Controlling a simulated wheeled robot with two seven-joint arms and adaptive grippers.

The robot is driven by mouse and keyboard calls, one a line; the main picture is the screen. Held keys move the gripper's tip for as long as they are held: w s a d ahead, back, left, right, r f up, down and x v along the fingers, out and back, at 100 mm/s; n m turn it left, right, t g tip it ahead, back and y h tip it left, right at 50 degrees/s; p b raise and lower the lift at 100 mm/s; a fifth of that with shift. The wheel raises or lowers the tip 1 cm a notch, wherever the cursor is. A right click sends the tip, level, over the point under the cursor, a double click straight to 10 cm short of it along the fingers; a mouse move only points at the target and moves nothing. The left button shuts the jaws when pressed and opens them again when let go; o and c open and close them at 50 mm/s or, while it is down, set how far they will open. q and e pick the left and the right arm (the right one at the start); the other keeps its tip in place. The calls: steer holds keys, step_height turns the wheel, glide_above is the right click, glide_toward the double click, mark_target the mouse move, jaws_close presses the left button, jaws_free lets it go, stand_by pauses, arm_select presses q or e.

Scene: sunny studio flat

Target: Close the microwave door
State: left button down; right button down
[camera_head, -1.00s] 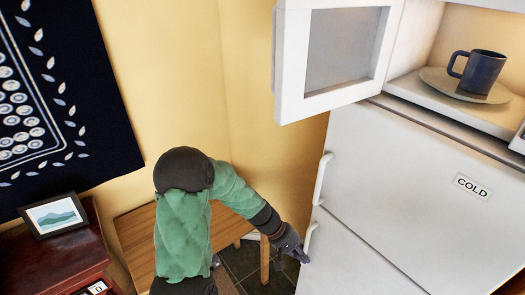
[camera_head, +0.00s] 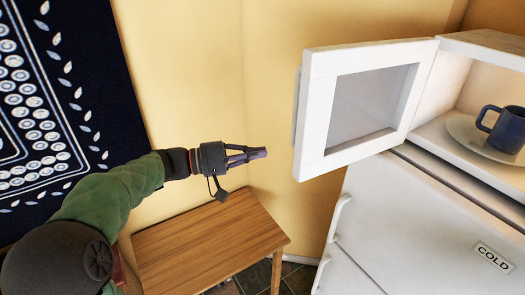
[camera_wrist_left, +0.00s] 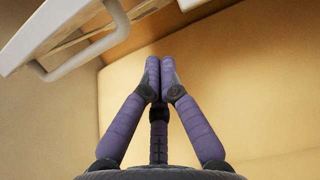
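The white microwave door (camera_head: 318,115) stands wide open in the head view, swung out to the left of the microwave body (camera_head: 440,120). Inside, a dark blue mug (camera_head: 503,128) stands on the round plate (camera_head: 465,130). My left gripper (camera_head: 262,153) is just left of the door's free edge, apart from it, pointing right. In the left wrist view my left gripper's fingers (camera_wrist_left: 160,72) meet at the tips with nothing between them. The door (camera_wrist_left: 75,25) and its handle (camera_wrist_left: 85,58) show at upper left there. My right gripper is not in view.
The microwave sits above a white fridge (camera_head: 400,215) with a COLD label. A wooden table (camera_head: 205,240) is below my left arm. A dark patterned cloth (camera_head: 75,90) hangs on the yellow wall at left. The air between arm and door is clear.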

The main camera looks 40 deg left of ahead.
mark_target(297, 159)
arm_select(q)
steer(key=w+d+p, duration=0.1)
steer(key=d, duration=0.2)
steer(key=w+d+p, duration=0.1)
steer(key=w+d, duration=0.1)
steer(key=d, duration=0.1)
steer(key=w+d+p, duration=0.1)
steer(key=d, duration=0.2)
steer(key=shift+w, duration=0.15)
steer(key=shift+f, duration=0.1)
